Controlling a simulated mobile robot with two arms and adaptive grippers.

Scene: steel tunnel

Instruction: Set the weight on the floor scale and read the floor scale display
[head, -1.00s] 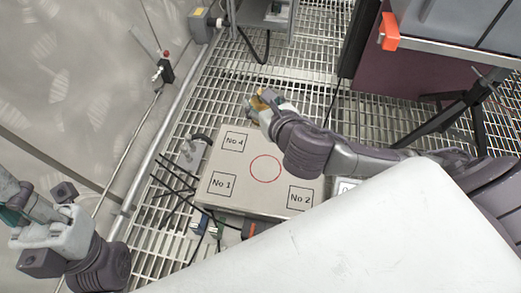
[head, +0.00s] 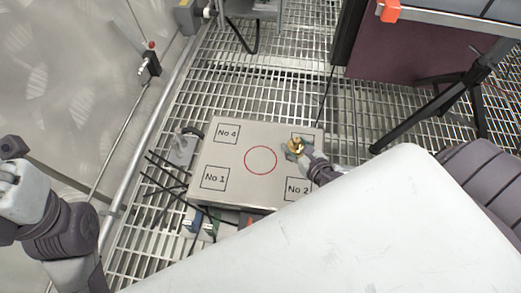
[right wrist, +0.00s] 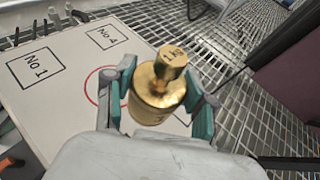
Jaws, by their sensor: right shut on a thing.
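The floor scale (head: 232,150) is a pale flat platform with a red circle in the middle and corner squares marked No 1, No 2 and No 4. The brass weight (head: 296,146) is a knobbed cylinder over the scale's upper right corner, right of the circle. My right gripper (head: 301,149) is shut on it. The right wrist view shows the weight (right wrist: 157,88) between the teal fingers, partly covering the circle. How far it is above the plate is hard to tell. No scale display shows now. My left arm is at the left edge, its fingers out of frame.
Black cables (head: 166,178) run along the scale's left side on the grating floor (head: 270,85). A pipe (head: 150,130) runs along the left wall. A dark stand (head: 425,107) is at the right. The plate's middle is bare.

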